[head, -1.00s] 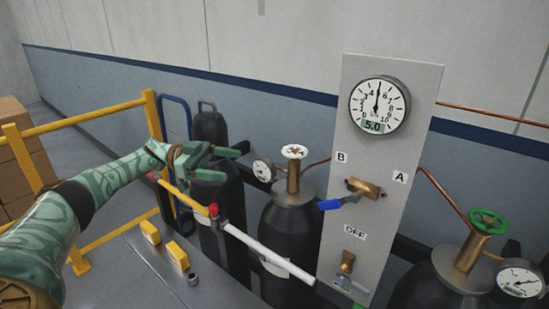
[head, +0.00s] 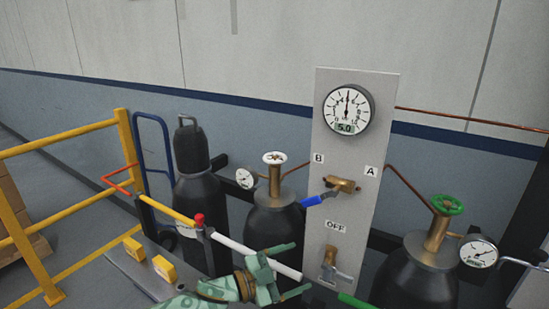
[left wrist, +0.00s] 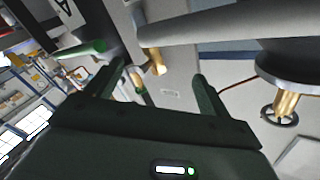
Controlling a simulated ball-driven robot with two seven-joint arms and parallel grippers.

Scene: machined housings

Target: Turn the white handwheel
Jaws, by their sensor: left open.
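The white handwheel (head: 274,158) sits on top of a brass valve stem on the middle dark cylinder (head: 272,222) in the head view. My left gripper (head: 300,268) is open and empty, below and slightly right of the handwheel, apart from it, in front of that cylinder. In the left wrist view the open left gripper (left wrist: 158,72) has nothing between its fingers. A wheel on a brass stem (left wrist: 281,107) shows there at the right; its colour is hard to tell. My right gripper is not in view.
A grey panel (head: 322,110) with a gauge (head: 347,108) and a blue-handled lever (head: 312,201) stands right of the handwheel. A white bar (head: 250,254) crosses before the cylinder. A green handwheel (head: 447,204) is at right, a yellow railing (head: 70,134) at left.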

